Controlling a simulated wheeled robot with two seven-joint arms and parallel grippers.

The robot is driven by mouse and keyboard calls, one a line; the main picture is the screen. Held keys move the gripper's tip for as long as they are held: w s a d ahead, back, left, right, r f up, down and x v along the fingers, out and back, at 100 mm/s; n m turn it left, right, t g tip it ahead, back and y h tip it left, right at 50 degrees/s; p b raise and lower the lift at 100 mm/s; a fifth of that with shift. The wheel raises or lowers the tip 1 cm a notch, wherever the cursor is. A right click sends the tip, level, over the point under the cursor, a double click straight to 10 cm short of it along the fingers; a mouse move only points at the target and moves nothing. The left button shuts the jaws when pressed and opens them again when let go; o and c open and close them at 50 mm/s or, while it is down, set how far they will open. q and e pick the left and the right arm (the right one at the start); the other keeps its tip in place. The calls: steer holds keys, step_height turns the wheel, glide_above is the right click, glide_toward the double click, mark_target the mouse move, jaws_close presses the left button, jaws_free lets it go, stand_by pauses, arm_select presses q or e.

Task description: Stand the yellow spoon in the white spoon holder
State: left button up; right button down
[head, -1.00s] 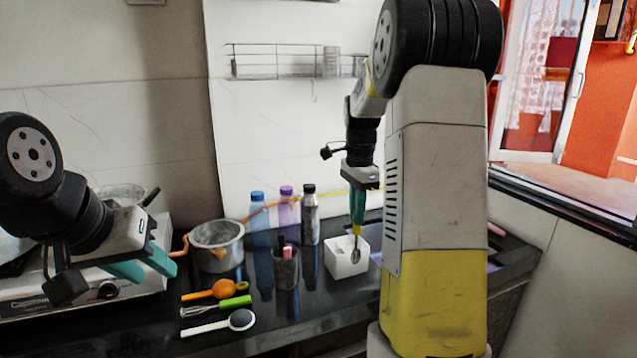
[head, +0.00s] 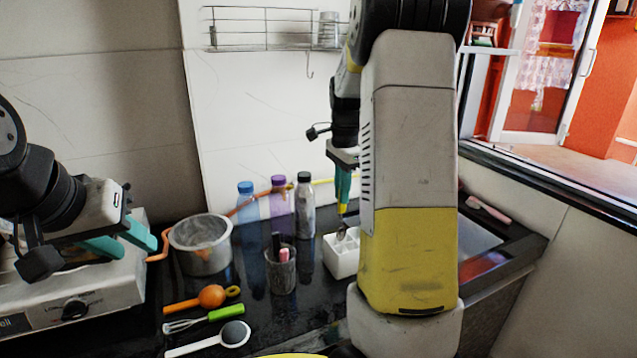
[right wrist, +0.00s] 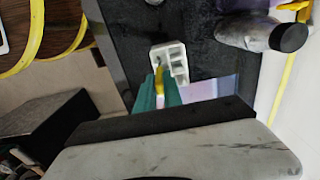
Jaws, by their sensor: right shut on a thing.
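The white spoon holder (head: 341,264) stands on the dark counter, its divided open top showing in the head view; it also shows in the right wrist view (right wrist: 181,67). My right gripper (head: 342,203) is above it, shut on the yellow spoon (head: 342,210) by its handle. The spoon points down, its metal bowl at the holder's top; I cannot tell whether it is inside a compartment or just above. In the right wrist view the yellow handle (right wrist: 167,99) shows between the teal fingers. My left gripper (head: 134,245) is open and empty, near the stove.
A dark cup (head: 281,275) with utensils stands left of the holder. Behind are several bottles (head: 305,208) and a metal pot (head: 203,247). An orange ladle (head: 209,297), a green whisk (head: 222,313) and a white spoon (head: 234,335) lie in front. A sink is at right.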

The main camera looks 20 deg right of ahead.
mark_target(342, 213)
steer(key=shift+d+f, duration=0.1)
steer(key=shift+f, duration=4.35)
steer(key=c, duration=1.4)
jaws_free()
step_height(342, 213, up, 8)
steer(key=shift+f, duration=0.1)
steer(key=shift+s, duration=0.1)
